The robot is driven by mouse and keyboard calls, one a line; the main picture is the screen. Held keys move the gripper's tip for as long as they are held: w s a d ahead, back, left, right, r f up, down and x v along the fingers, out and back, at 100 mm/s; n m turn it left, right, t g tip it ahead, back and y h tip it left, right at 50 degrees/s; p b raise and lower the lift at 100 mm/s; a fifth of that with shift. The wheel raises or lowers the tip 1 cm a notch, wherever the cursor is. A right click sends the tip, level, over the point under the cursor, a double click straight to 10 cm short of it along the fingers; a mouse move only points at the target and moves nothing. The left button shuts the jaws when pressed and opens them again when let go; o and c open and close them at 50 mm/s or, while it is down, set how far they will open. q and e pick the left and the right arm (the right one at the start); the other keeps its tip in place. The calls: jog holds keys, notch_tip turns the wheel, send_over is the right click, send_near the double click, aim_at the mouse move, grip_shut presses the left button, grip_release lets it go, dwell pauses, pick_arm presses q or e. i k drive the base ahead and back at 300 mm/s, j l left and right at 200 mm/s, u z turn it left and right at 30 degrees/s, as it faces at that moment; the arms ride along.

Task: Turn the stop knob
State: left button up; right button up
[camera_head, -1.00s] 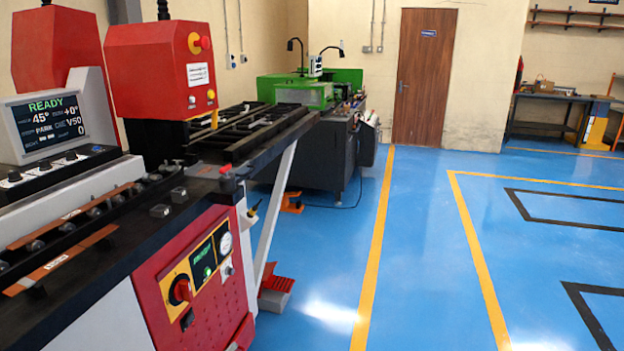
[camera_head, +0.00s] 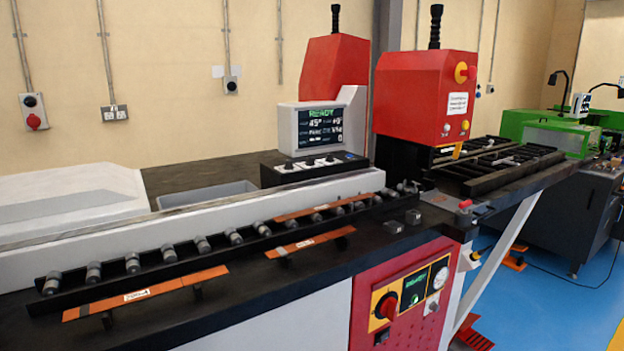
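The black control box (camera_head: 313,170) stands on the bender behind the roller rail, below the display. It carries several small dark knobs (camera_head: 310,163) in a row; their labels are too small to read, so I cannot tell which is the stop knob. The display (camera_head: 320,128) reads READY, 45° and further small values. A larger red rotary knob (camera_head: 388,306) sits on a yellow plate on the red front panel (camera_head: 410,290). Neither of my grippers is in view.
The roller rail (camera_head: 180,252) with copper-coloured bars (camera_head: 145,292) runs along the bench before the control box. The red bending head (camera_head: 425,95) stands right of the display. A grey tray (camera_head: 205,193) lies left of the box. Blue floor (camera_head: 570,310) is free at right.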

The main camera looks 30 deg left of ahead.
aim_at(310, 161)
jog(key=u, duration=1.05)
